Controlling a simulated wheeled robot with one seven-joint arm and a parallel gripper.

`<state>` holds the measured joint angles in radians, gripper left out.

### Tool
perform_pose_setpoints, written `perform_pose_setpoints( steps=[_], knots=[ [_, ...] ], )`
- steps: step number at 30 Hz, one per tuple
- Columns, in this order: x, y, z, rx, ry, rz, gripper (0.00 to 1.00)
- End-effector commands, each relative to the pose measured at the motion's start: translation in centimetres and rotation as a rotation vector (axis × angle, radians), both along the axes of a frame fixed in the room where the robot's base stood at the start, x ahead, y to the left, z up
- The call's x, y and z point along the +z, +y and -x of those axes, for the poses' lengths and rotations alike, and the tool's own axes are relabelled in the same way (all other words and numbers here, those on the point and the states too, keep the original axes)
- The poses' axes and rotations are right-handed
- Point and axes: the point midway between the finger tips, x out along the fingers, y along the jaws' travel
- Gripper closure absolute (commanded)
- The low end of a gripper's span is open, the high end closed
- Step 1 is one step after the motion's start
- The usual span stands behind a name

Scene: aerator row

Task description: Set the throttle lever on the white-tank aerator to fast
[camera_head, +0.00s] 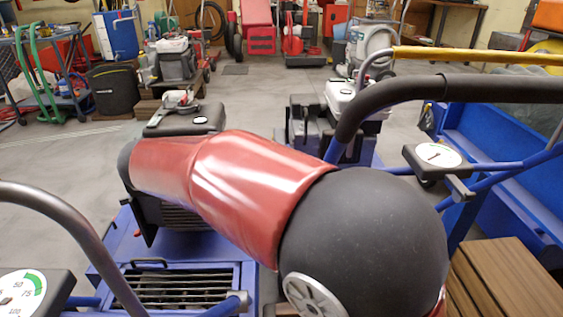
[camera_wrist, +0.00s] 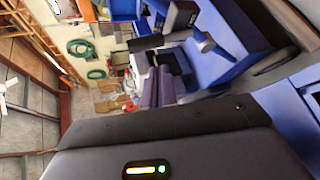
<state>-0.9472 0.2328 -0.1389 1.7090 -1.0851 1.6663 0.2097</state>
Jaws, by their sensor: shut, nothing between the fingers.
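The white-tank aerator (camera_head: 344,92) stands right of centre in the head view, with a white tank on a dark engine. I cannot make out its throttle lever or the lever's setting. A black box with a white dial (camera_head: 438,155) sits by the black handle at right. My red and black arm crosses the middle of the head view and hides part of the machines. My gripper's dark housing (camera_wrist: 150,145), with a yellow and a green light, fills the bottom of the wrist view. It is shut and empty; its fingertips are not clearly visible, nor is any contact with the lever.
A nearer aerator with a blue deck (camera_head: 180,275) and black engine lies under my arm. Its dial (camera_head: 20,290) is at lower left. A black handle (camera_head: 440,92) reaches across the right. A slatted wooden crate (camera_head: 505,280) stands lower right. Open floor (camera_head: 240,95) lies behind.

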Motion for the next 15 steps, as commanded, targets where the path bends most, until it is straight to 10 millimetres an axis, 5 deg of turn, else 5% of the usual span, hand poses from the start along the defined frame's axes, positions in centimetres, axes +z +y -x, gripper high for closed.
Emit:
perform_pose_setpoints(
  steps=[8, 15],
  knots=[
    [-0.7, 4.1, -1.5, -0.022, -0.208, 0.192, 1.0],
    [-0.7, 3.2, -2.4, -0.026, -0.24, 0.213, 1.0]
  ],
)
